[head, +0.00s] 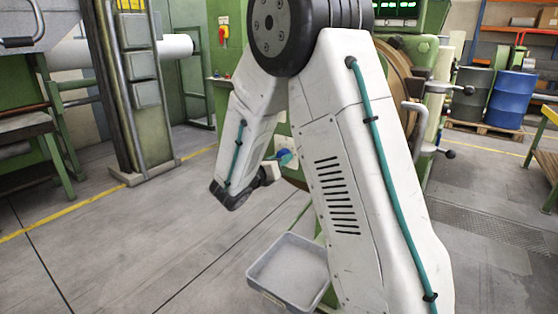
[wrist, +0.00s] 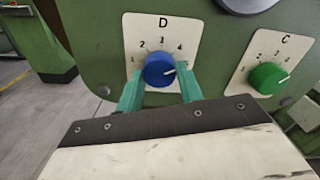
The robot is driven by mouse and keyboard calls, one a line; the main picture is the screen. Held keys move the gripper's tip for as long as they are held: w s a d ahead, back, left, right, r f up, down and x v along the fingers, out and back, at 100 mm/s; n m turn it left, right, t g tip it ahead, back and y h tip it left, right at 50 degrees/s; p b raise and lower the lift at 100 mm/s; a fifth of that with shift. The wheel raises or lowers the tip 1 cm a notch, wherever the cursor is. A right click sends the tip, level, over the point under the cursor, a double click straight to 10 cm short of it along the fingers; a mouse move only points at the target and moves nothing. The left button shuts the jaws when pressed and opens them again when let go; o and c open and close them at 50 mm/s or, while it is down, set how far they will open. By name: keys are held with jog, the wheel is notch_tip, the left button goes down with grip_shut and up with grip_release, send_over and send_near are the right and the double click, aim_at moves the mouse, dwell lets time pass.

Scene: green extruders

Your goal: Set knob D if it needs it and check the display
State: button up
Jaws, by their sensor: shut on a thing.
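Knob D (wrist: 159,69) is a round blue knob on a white plate marked D (wrist: 162,22), with numbers around it. Its white pointer mark faces right, past the 4; the scale at that side is partly hidden by a finger. My gripper (wrist: 160,80) has its two teal fingers on either side of the knob, shut on it. In the head view my gripper (head: 278,162) is at the green machine, beyond my arm, and the knob is hard to make out. A display (head: 396,7) with green lit digits shows at the top edge, too small and cut off to read.
Green knob C (wrist: 269,78) sits to the right of D on its own white plate. A grey tray (head: 290,270) is low in front of the machine.

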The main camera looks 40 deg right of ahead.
jog(key=n, duration=1.2)
jog(key=shift+r, duration=0.1)
dwell(0.4)
jog(key=o, duration=1)
jog(key=v, duration=0.8)
